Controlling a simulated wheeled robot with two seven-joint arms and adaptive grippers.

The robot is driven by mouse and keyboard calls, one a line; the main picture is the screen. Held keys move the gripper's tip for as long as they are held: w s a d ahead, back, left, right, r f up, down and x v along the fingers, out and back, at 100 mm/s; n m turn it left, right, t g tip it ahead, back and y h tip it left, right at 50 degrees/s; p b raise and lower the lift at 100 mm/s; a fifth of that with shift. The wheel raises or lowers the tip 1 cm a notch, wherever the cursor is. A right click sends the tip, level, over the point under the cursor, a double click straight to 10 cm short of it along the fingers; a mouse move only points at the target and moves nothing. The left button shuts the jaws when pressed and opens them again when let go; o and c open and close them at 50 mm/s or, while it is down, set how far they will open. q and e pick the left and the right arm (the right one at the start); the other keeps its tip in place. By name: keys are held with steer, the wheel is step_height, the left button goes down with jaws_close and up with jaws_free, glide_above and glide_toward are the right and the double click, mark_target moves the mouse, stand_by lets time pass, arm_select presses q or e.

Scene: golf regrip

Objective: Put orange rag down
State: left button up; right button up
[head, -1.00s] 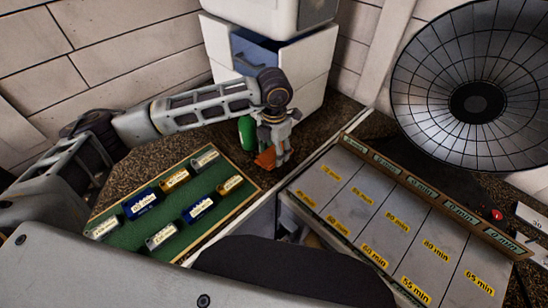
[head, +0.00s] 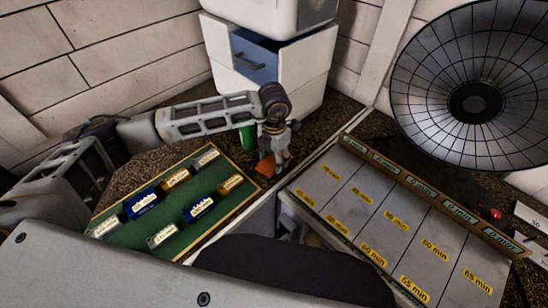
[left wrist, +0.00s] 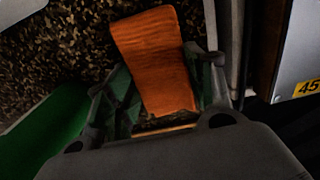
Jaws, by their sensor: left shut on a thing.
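The orange rag (head: 265,166) hangs below my left gripper (head: 274,152) in the head view, beside the right edge of the green tray. In the left wrist view the rag (left wrist: 155,60) is a long orange strip between the two fingers of my left gripper (left wrist: 158,95), which is shut on it. Speckled dark counter shows behind the rag; I cannot tell whether its lower end touches the counter. My right gripper is in neither view.
The green tray (head: 160,208) holds several labelled boxes. A grey panel with minute labels (head: 400,240) lies to the right. A green object (head: 248,138) stands behind my gripper, before a white cabinet (head: 310,65) with an open blue drawer (head: 258,58). A large round dish (head: 475,100) is at right.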

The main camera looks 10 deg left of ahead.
mark_target(274, 159)
arm_select(q)
steer(key=o, duration=0.7)
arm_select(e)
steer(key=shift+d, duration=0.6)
arm_select(q)
steer(key=shift+r, duration=0.1)
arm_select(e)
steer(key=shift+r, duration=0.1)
arm_select(q)
step_height(274, 159, up, 7)
steer(key=shift+r+b, duration=0.15)
steer(key=shift+b, duration=0.35)
steer(key=shift+r+b, duration=0.3)
steer(key=shift+r, duration=2.05)
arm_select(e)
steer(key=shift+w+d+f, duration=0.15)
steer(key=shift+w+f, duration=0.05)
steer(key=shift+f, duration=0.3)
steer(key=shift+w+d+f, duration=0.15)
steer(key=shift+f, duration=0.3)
